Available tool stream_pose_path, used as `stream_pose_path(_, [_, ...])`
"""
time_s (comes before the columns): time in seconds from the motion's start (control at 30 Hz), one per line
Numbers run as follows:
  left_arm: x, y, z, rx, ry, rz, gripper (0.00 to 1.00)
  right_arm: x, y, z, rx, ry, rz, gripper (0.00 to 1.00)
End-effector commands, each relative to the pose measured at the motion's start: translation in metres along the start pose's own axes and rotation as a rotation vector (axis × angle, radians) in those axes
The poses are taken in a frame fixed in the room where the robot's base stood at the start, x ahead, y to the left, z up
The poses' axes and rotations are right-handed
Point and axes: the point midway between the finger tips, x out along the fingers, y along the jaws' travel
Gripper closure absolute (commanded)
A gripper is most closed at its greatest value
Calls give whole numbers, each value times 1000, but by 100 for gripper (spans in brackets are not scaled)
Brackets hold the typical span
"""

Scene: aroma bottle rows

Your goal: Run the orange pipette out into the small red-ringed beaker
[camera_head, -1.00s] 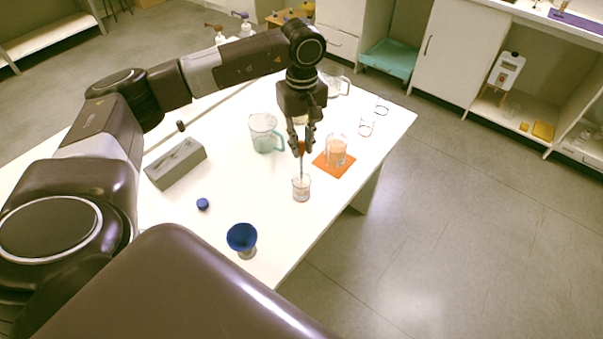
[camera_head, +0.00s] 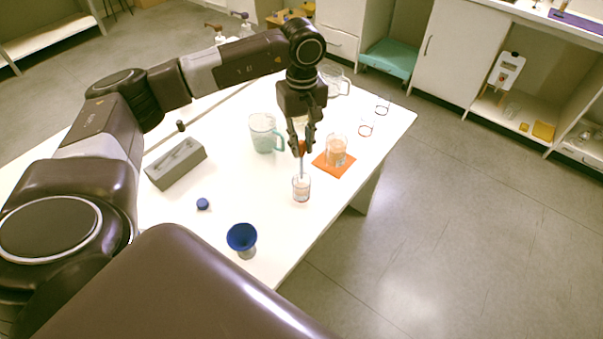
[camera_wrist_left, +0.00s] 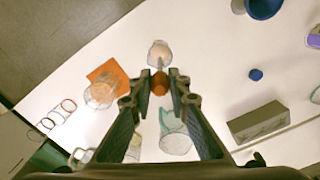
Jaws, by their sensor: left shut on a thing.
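My left gripper (camera_head: 302,146) is shut on the orange bulb of the pipette (camera_head: 302,149), which hangs upright. Its thin stem points down into the small beaker (camera_head: 301,188) on the table. The tip's exact depth in the beaker is too small to tell. In the left wrist view the orange bulb (camera_wrist_left: 159,83) sits between the fingertips (camera_wrist_left: 160,88), and the small beaker (camera_wrist_left: 159,54) is just beyond it. A red ring on the beaker is hard to make out. My right gripper is not in view.
A glass jug (camera_head: 263,132) stands left. A grey block (camera_head: 176,163), blue cap (camera_head: 203,204) and blue funnel (camera_head: 242,237) stand nearer. Two small ringed glasses (camera_head: 366,127) stand behind.

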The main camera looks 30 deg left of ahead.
Motion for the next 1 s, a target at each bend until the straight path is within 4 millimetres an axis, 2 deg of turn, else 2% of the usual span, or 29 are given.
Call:
stream_pose_path(0.6, [-40,0,0,0,1,1,90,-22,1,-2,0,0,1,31])
stream_pose_path(0.9, [-40,0,0,2,0,1,90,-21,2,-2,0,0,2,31])
stream_pose_path(1.0, [-42,1,10,44,-1,3,90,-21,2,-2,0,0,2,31])
